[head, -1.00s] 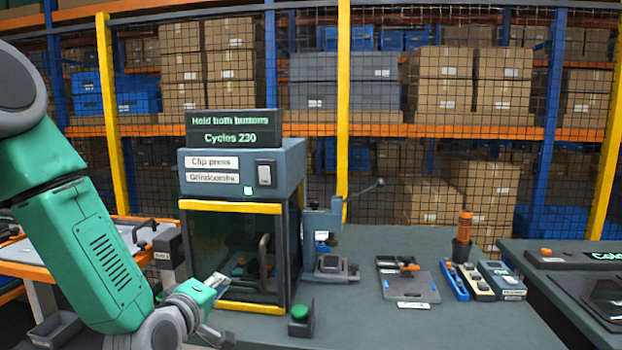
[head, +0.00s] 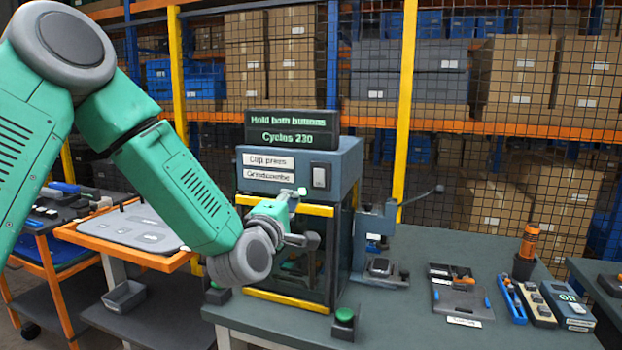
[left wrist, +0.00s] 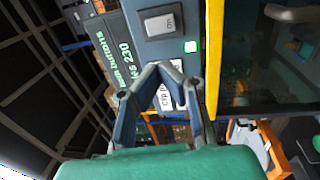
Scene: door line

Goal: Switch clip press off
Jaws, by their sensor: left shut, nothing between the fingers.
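The clip press (head: 262,172) stands on the bench with a blue-grey head above a yellow-edged bay. Its rocker switch (head: 320,176) is on the front of the head, right of the name labels. My left gripper (head: 288,198) is in front of the press, below and left of the switch. In the left wrist view the gripper (left wrist: 160,68) has its fingertips together, empty, over a name label and apart from the switch. My right gripper is out of view.
A green button (head: 344,315) stands at the bench front. A lever tool (head: 376,245) stands right of the press. An orange-edged cart (head: 130,230) is at left.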

